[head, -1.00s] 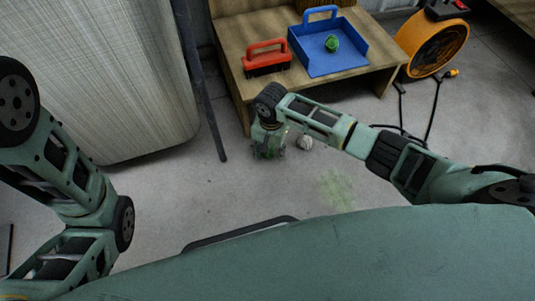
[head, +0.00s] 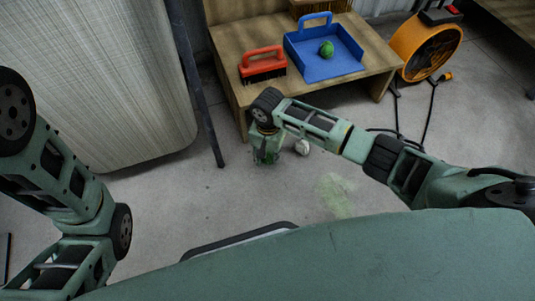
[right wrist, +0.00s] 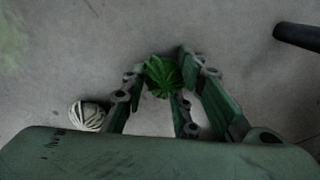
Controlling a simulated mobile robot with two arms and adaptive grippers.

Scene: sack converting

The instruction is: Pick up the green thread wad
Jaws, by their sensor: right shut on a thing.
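A green thread wad (right wrist: 163,76) sits between the fingertips of my right gripper in the right wrist view. My right gripper (right wrist: 160,82) is shut on it, low at the floor. In the head view the right gripper (head: 266,156) points down in front of the wooden bench, and the wad in it is mostly hidden. Another green wad (head: 326,49) lies in the blue dustpan (head: 340,68) on the bench. My left arm shows at the left, but its gripper is out of view.
A white striped wad (right wrist: 87,115) lies on the floor beside the right gripper; it also shows in the head view (head: 302,147). A red brush (head: 263,65) stands on the bench (head: 225,75). An orange fan (head: 425,47) with a cable is at right. A dark pole leans at left.

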